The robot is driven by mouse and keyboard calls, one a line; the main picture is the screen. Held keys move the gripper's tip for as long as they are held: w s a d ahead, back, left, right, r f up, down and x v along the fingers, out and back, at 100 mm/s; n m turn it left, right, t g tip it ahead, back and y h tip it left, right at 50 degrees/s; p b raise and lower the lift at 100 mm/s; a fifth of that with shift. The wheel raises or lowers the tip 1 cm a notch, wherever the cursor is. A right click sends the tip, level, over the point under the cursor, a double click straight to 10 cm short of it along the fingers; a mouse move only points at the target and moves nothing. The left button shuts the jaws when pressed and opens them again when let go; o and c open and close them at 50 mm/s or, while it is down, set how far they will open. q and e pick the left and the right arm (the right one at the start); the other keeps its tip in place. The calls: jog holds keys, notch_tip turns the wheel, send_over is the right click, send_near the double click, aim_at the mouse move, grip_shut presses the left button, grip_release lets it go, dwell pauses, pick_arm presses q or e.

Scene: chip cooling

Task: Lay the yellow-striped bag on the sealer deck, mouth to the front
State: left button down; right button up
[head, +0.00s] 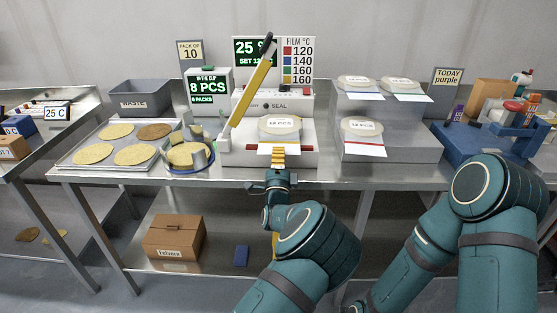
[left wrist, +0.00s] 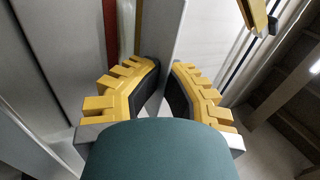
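The yellow-striped bag (head: 280,127), with a pale round label, lies flat on the white sealer deck (head: 237,156). Its yellow stripe faces the front edge. My left gripper (head: 278,151) reaches in from the front at that stripe, its yellow fingers covering part of it. In the left wrist view the fingers (left wrist: 165,68) are close together, with a thin grey sheet edge-on filling the narrow gap. They look shut on the bag's front edge. The sealer's yellow lever (head: 245,93) is raised, tilted, with a black handle. My right gripper is out of view.
Red-striped (head: 363,151) and blue-striped bags lie on the grey stepped stand right of the sealer. A blue-rimmed bowl (head: 187,170) and a tray of chips (head: 72,159) stand left. A waste bin (head: 140,103) is behind. A cardboard box (head: 174,237) sits on the lower shelf.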

aim_at(279, 144)
pick_arm(q)
jog(key=shift+w, duration=1.55)
jog(key=shift+f, duration=0.8)
jog(key=c, duration=1.1)
grip_release()
jog(key=shift+o, duration=0.2)
jog(key=shift+f, duration=0.1)
